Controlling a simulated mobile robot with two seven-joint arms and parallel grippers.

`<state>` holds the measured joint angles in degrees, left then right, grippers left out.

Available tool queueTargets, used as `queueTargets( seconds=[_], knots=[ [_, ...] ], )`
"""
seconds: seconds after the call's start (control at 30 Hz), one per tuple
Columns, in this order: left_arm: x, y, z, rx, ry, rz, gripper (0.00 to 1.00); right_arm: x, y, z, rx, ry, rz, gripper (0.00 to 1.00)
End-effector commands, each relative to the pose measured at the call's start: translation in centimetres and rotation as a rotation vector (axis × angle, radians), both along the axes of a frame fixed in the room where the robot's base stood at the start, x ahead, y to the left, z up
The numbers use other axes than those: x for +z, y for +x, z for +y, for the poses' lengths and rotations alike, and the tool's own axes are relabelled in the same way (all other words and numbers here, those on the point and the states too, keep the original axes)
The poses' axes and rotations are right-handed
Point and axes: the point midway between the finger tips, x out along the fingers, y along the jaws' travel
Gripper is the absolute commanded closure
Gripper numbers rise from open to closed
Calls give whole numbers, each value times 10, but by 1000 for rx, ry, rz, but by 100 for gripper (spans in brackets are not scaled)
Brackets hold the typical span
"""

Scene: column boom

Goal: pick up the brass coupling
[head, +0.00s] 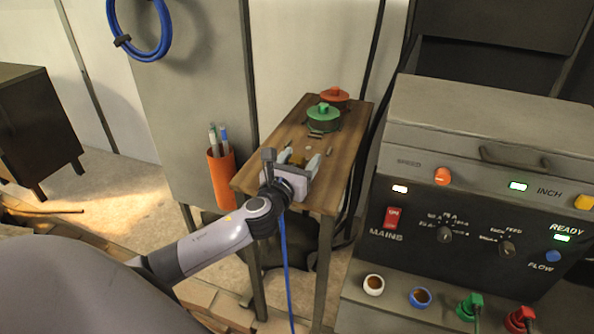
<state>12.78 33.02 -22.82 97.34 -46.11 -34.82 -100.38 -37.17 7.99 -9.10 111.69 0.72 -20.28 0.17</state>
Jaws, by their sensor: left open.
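My left gripper (300,160) is over the near part of a small wooden table (335,140), its fingers apart and pointing away from me. A small brass-coloured piece (298,158), which looks like the brass coupling, shows between or just beyond the fingers. It is partly hidden by the gripper, and I cannot tell whether the fingers touch it. My right gripper is not in the head view.
A green-topped round item (323,118) and a red one (334,97) stand at the table's far end. An orange pen cup (222,178) is left of the table. A control cabinet (470,180) stands at right. A blue cable hangs below my left wrist.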

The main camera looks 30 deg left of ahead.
Motion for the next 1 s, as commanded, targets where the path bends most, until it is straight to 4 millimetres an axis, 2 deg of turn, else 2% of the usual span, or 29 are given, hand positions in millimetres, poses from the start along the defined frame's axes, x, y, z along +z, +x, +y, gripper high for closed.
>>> queueTargets(
  seconds=[0.23,0.27,0.4,0.43,0.77,0.87,1.0],
  knots=[
    [0,2,0,0,-1,0,37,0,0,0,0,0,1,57],
    [0,2,0,0,-1,0,44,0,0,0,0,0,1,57],
    [0,1,0,0,-1,0,89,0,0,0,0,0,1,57],
    [0,1,0,0,-1,0,98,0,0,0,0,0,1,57],
    [3,1,0,0,-1,-2,98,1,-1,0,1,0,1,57],
    [10,2,0,0,1,-4,98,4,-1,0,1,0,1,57],
    [31,2,1,-1,2,-6,98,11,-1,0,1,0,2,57]
  ],
)
